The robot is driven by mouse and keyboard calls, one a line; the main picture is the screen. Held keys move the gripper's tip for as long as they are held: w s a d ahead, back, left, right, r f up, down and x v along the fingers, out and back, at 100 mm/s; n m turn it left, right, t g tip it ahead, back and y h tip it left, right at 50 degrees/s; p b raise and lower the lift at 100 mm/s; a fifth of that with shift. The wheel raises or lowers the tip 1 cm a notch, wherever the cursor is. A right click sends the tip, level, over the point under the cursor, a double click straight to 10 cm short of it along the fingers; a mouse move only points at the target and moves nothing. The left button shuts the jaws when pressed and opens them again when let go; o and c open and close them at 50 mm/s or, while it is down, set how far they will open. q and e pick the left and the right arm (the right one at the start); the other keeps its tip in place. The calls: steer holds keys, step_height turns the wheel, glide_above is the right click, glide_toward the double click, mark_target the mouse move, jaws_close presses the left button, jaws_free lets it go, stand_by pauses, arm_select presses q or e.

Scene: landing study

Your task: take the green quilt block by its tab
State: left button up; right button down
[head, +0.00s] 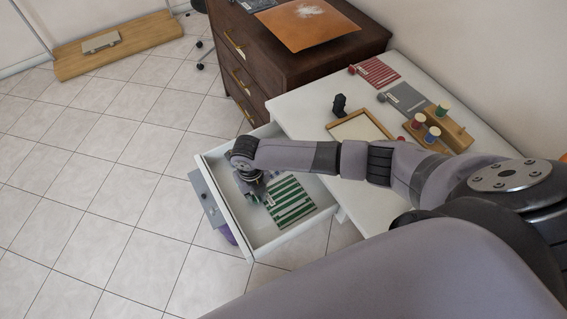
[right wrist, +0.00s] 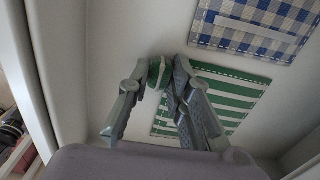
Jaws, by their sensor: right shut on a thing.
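The green-and-white striped quilt block (head: 291,203) lies flat in the open white drawer (head: 285,248). It also shows in the right wrist view (right wrist: 232,93), partly hidden behind my fingers. In the head view my own arm hides part of the drawer and the grip. My left gripper is not in view.
A blue-and-white checked block (right wrist: 258,24) lies beside the green one. The white desk (head: 300,103) above carries a red striped block (head: 377,72), a grey block (head: 404,99), a wooden tray (head: 386,134) and spools. A brown dresser (head: 262,62) stands behind. Drawer walls surround my gripper.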

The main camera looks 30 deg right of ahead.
steer(key=shift+r, duration=0.15)
steer(key=shift+r+p, duration=3.75)
steer(key=shift+r, duration=0.15)
